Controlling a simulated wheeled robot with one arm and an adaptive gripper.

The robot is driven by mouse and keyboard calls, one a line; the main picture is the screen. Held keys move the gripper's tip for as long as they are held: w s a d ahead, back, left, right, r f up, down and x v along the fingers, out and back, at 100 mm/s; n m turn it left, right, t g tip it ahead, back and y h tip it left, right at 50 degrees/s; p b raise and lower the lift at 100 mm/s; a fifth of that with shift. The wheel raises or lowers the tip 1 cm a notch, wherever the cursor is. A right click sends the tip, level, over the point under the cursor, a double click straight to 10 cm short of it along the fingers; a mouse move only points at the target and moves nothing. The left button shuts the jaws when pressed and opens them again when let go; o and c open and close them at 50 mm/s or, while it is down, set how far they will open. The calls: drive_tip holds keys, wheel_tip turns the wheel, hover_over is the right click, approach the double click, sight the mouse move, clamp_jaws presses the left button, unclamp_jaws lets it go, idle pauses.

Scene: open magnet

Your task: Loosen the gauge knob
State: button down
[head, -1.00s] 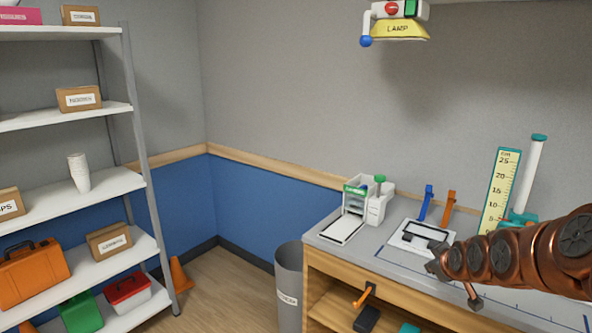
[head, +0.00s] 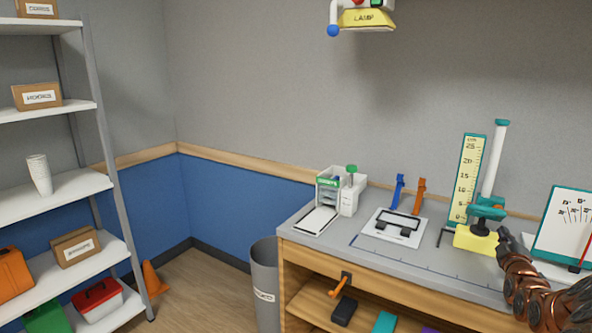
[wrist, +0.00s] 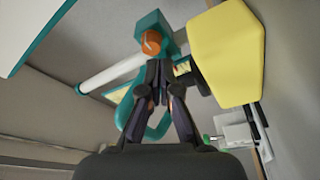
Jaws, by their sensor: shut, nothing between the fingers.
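The gauge stands on the bench at the right in the head view, with a yellow base (head: 476,241), a teal carriage (head: 487,207), a white post (head: 494,160) and a yellow scale plate (head: 467,180). In the wrist view an orange round part (wrist: 151,42), which looks like the knob, sits on the teal carriage (wrist: 150,22). The yellow base (wrist: 226,55) is to its right. My gripper (wrist: 158,72) is shut and empty, its fingertips just below the orange part; I cannot tell if they touch. In the head view my gripper (head: 503,238) is close beside the base.
Left on the bench are a white plate with black pads (head: 395,228), blue and orange clips (head: 398,190) and a white dispenser (head: 340,190).

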drive_tip(key=shift+w+d+r+p, duration=0.2)
drive_tip(key=shift+w+d+p, duration=0.15)
drive_tip(key=shift+p, duration=0.1)
drive_tip(key=shift+w+d+f+p, duration=0.1)
drive_tip(key=shift+w+d+p, duration=0.3)
drive_tip(key=shift+w+p, duration=0.25)
drive_tip(key=shift+w+d+p, duration=0.45)
drive_tip(key=shift+w+p, duration=0.1)
drive_tip(key=shift+w+d+f+b, duration=0.25)
drive_tip(key=shift+w+b, duration=0.05)
drive_tip(key=shift+b, duration=0.2)
drive_tip(key=shift+w+d+r+b, duration=0.1)
drive_tip(key=shift+w+d+b, duration=0.25)
drive_tip(key=shift+w+d, duration=0.4)
drive_tip(key=shift+w+r, duration=0.1)
drive_tip(key=shift+w, duration=0.05)
drive_tip(key=shift+a+r, duration=0.15)
drive_tip(key=shift+s+d+r+b, duration=0.1)
drive_tip(key=shift+d+r+b, duration=0.2)
drive_tip(key=shift+b, duration=0.95)
drive_tip(key=shift+s+d+r+b, duration=0.1)
drive_tip(key=shift+r+b, duration=0.3)
drive_tip(key=shift+b, duration=0.85)
drive_tip(key=shift+r+b, duration=0.3)
drive_tip(key=shift+b, duration=0.25)
